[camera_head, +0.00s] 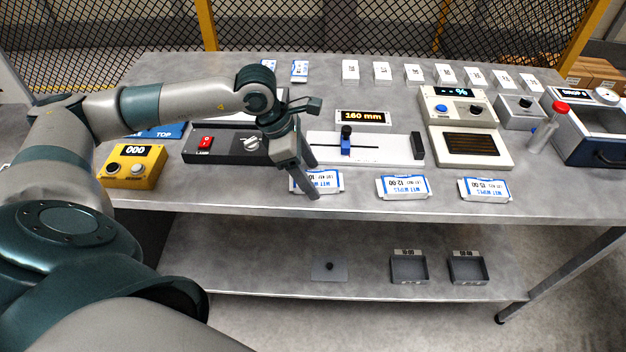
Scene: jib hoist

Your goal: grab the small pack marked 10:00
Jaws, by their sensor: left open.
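Three small white and blue wipes packs lie along the front edge of the grey table. The leftmost pack (333,183) is partly covered by my left gripper; a "10" shows on its label and the rest is hidden. The middle pack (403,188) reads 12:00 and the right pack (484,190) reads 15:00. My left gripper (315,181) is open, pointing down, with its fingers over the leftmost pack. I cannot tell whether they touch it, and nothing is clearly held. My right gripper is not in view.
Behind the packs stand a black lamp box (226,145), a white slide gauge (378,147) reading 160 mm and a beige device (459,108). A yellow box (132,167) is at left. Small trays (409,268) sit on the lower shelf. The table front between packs is clear.

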